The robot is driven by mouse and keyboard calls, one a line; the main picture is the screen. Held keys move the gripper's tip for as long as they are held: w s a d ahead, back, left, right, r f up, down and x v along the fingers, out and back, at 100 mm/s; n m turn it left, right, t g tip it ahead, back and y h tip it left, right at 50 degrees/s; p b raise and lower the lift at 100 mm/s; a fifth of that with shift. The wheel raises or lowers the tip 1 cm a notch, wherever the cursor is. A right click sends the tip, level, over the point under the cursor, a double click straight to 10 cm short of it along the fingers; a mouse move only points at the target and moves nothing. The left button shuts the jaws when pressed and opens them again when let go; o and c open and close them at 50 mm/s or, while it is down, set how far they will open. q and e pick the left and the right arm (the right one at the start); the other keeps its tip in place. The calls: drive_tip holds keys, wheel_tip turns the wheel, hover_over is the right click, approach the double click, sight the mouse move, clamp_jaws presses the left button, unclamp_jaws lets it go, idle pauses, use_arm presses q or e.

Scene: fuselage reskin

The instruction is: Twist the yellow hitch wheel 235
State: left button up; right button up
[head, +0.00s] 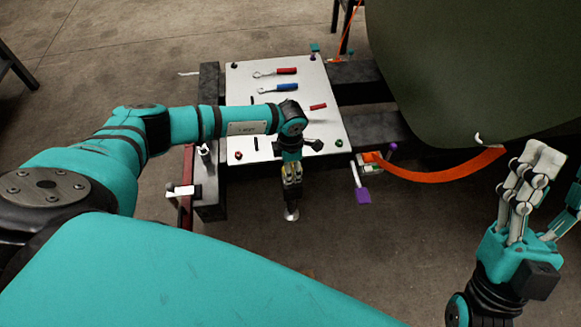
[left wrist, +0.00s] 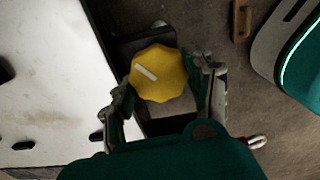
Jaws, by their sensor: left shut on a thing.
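The yellow hitch wheel (left wrist: 160,73) has a scalloped rim and a pale bar mark across its face, seen in the left wrist view. My left gripper (left wrist: 163,90) has its fingers on both sides of the wheel and is shut on it. In the head view, my left gripper (head: 291,184) points down just off the front edge of the white panel, and its fingers mostly hide the wheel. My right gripper (head: 553,178) is at the right of the head view, fingers up, apart and empty, away from the wheel.
The white panel (head: 240,95) carries red and blue-handled tools (head: 278,88) and small knobs. A dark green curved shell (head: 470,70) fills the upper right.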

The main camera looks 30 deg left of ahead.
idle(0.4)
use_arm(q)
drive_tip(key=o, duration=1.2)
wheel_tip(320, 180, up, 12)
